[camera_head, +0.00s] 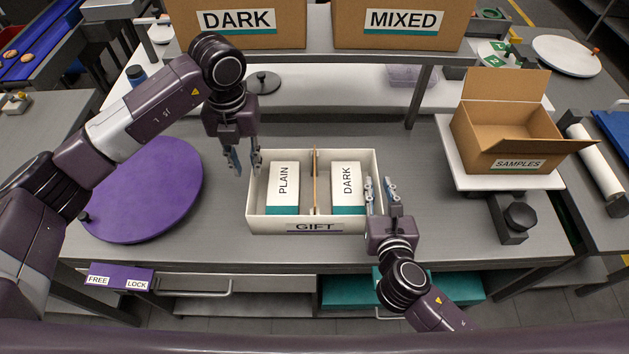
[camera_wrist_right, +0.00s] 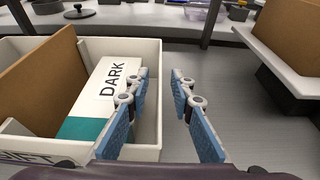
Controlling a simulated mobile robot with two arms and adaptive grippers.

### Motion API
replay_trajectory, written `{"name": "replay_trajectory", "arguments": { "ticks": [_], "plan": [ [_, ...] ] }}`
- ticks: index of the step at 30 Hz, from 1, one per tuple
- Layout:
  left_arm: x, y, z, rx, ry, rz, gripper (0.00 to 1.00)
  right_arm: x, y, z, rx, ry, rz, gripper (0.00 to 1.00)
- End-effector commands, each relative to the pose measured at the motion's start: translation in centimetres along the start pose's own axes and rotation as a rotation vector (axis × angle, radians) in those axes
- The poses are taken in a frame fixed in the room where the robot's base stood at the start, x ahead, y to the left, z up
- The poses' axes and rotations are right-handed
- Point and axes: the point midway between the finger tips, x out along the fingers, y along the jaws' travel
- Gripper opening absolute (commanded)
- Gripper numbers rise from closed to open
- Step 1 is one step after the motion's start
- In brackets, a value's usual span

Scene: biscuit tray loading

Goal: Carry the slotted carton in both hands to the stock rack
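A white open carton labelled GIFT (camera_head: 262,223) stands on the grey table with a brown upright divider (camera_head: 315,180) in its middle. A PLAIN box (camera_head: 283,202) lies left of the divider and a DARK box (camera_head: 348,203) right of it. My left gripper (camera_head: 244,163) is open at the carton's left wall, its fingertips apart near the rim. My right gripper (camera_head: 380,190) is open at the right wall. In the right wrist view the carton's right wall (camera_wrist_right: 157,75) lies between the parted fingers (camera_wrist_right: 161,88). Contact cannot be told.
A raised rack (camera_head: 318,35) at the back bears large DARK (camera_head: 240,40) and MIXED (camera_head: 400,38) cartons. A purple disc (camera_head: 150,190) lies left. An open SAMPLES carton (camera_head: 505,125) stands on a white platform (camera_head: 465,170) at right. A purple FREE/LOCK block (camera_head: 120,277) is at front left.

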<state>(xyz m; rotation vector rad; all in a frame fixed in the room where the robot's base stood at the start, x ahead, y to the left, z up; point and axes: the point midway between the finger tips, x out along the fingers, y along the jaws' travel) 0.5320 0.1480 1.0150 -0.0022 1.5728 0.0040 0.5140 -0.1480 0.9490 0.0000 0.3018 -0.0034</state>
Motion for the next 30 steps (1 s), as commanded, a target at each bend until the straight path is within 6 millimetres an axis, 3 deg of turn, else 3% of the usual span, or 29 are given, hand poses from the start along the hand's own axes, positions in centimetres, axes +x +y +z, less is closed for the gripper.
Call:
{"name": "replay_trajectory", "arguments": {
  "ticks": [6, 13, 18, 30],
  "plan": [
    [0.0, 0.0, 0.0, 0.0, 0.0, 0.0, 0.22, -4.9, 0.0, -0.1, 0.0, 0.004, 0.002, 0.22],
    [0.0, 0.0, 0.0, 0.001, 0.0, -0.001, 0.22, -8.9, 0.0, -0.1, -0.001, 0.003, 0.002, 0.22],
    [0.0, 0.0, 0.0, 0.001, 0.0, -0.001, 0.22, -10.0, 0.0, 0.0, 0.001, 0.001, 0.0, 0.22],
    [0.0, 0.0, 0.0, 0.001, 0.0, -0.001, 0.22, -10.2, 0.0, 0.0, 0.001, -0.001, 0.0, 0.22]
  ]
}}
